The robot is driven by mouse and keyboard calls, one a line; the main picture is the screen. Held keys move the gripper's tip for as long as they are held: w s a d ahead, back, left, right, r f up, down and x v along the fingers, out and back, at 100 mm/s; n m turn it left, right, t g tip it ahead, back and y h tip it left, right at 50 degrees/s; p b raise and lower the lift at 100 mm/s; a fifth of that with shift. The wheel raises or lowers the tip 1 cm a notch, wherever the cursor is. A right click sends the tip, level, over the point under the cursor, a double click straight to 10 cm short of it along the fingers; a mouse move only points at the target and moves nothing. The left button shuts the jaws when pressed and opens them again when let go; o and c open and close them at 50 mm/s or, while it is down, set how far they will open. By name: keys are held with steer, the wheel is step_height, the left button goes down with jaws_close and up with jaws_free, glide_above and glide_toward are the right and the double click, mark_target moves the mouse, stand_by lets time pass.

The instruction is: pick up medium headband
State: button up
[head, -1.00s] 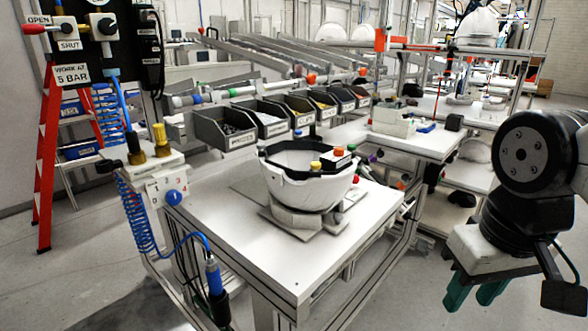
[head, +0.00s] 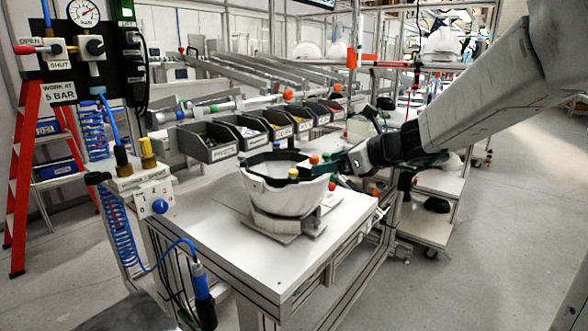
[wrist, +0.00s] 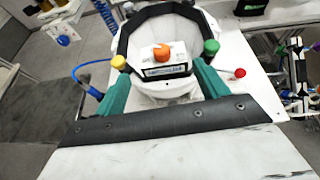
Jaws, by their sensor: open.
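A black band, which looks like the headband (wrist: 123,38), lines the rim of a white helmet shell (head: 281,195); I cannot read its size. In the wrist view, a small block (wrist: 165,70) with an orange knob and a dark labelled front sits at the band's near side. A yellow knob (wrist: 118,62) and a green knob (wrist: 211,47) flank it. My gripper (head: 334,166) is at the shell's right side in the head view. Its green fingers are open in the wrist view (wrist: 160,76), spread on either side of the block. Contact cannot be told.
The shell rests on a fixture (head: 284,225) on a white table (head: 230,235). Several grey bins (head: 207,142) line its back edge. A valve post with a blue coiled hose (head: 118,222) stands at the left. The table's front is clear.

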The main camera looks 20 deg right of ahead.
mark_target(313, 163)
steer(key=shift+m, duration=0.4)
steer(key=x, duration=0.8)
steer(key=shift+w+d+r, duration=0.1)
steer(key=shift+w+r, duration=0.15)
steer(key=c, duration=0.8)
